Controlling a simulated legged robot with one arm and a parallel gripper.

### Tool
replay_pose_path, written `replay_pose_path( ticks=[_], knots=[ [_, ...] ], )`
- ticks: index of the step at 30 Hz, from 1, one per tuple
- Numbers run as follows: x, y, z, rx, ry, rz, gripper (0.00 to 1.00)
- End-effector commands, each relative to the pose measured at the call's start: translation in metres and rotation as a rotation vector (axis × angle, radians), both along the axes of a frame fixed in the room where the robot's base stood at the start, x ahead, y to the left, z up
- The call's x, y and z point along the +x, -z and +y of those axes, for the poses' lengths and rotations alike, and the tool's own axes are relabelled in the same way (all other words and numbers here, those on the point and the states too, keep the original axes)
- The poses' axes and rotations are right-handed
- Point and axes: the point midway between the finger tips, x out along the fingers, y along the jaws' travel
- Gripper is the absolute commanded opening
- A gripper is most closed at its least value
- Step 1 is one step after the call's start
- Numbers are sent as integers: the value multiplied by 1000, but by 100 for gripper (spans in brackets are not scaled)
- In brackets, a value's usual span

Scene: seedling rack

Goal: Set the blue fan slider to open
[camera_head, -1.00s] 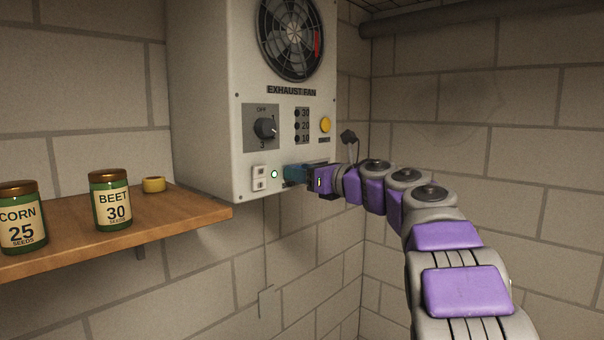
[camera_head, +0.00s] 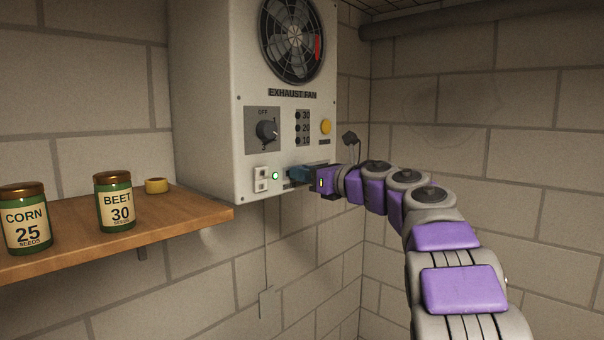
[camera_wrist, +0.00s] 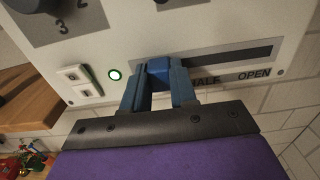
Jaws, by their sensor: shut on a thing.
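The blue slider knob (camera_wrist: 159,70) sits in a dark horizontal slot (camera_wrist: 230,55) low on the exhaust fan box (camera_head: 215,110). The knob is near the left end of the visible slot, left of the printed word OPEN (camera_wrist: 254,74). A middle label ending in "ALF" is partly covered. My gripper (camera_head: 298,174) is at the box's lower front, its two blue fingers on either side of the knob and shut on it. The fingers hide the slot's left part and any label there.
A lit green lamp (camera_head: 275,176) and a white rocker switch (camera_head: 261,179) are just left of the slider. A dial (camera_head: 266,131) and yellow button (camera_head: 326,127) are above. A wooden shelf (camera_head: 180,222) with a corn jar (camera_head: 27,220) and beet jar (camera_head: 115,203) is at left.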

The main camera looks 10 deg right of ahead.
Motion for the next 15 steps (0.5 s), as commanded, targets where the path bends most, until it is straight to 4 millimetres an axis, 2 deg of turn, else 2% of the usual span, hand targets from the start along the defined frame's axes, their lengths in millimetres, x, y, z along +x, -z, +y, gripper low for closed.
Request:
replay_pose_path(
  ticks=[6,15],
  knots=[
    [21,0,-28,-1,1,4,0],
    [45,-2,-59,-2,0,3,0]
  ],
)
